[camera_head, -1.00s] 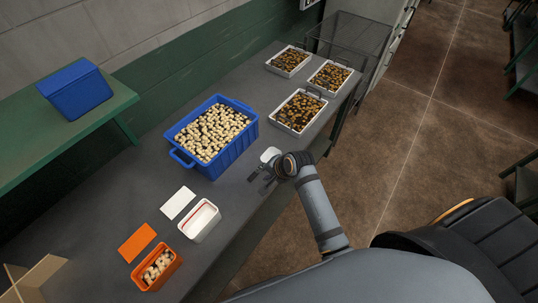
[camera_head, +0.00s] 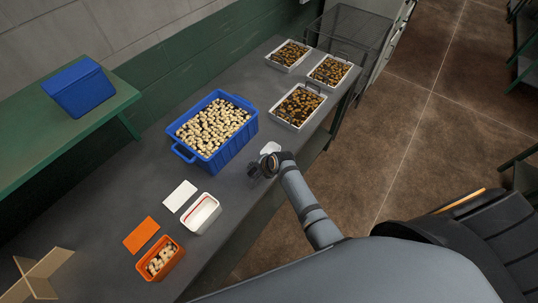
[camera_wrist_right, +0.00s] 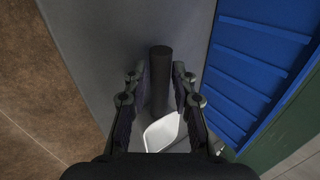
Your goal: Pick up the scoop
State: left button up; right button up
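The scoop has a white bowl and a black handle. In the head view its white bowl (camera_head: 270,148) shows on the grey table, just behind my right gripper (camera_head: 260,167). In the right wrist view the handle (camera_wrist_right: 161,62) runs between the two fingers of my right gripper (camera_wrist_right: 158,80), and the white bowl (camera_wrist_right: 163,132) lies nearer the wrist. The fingers are open, one on each side of the handle, with a gap visible on both sides. Whether the handle lies deep between them is hard to tell. My left gripper is out of view.
A blue crate (camera_head: 234,146) of pale pieces stands beside the scoop. White trays (camera_head: 291,123) of dark pieces stand at the far end. A white container (camera_head: 203,219), a white lid (camera_head: 179,196), an orange lid (camera_head: 141,234) and an orange container (camera_head: 162,272) sit nearer. The floor lies right.

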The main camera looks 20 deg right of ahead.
jog(key=shift+w+a+f, duration=0.2)
jog(key=shift+w+f, duration=0.1)
jog(key=shift+f, duration=0.15)
jog(key=shift+s, duration=0.1)
grip_shut()
notch_tip(320, 180, up, 3)
jog(key=shift+f, duration=0.15)
jog(key=s+d+r+b, duration=0.2)
jog(key=d+r+b, duration=0.3)
jog(key=d+r, duration=0.5)
jog(key=d, duration=0.4)
jog(key=shift+r, duration=0.25)
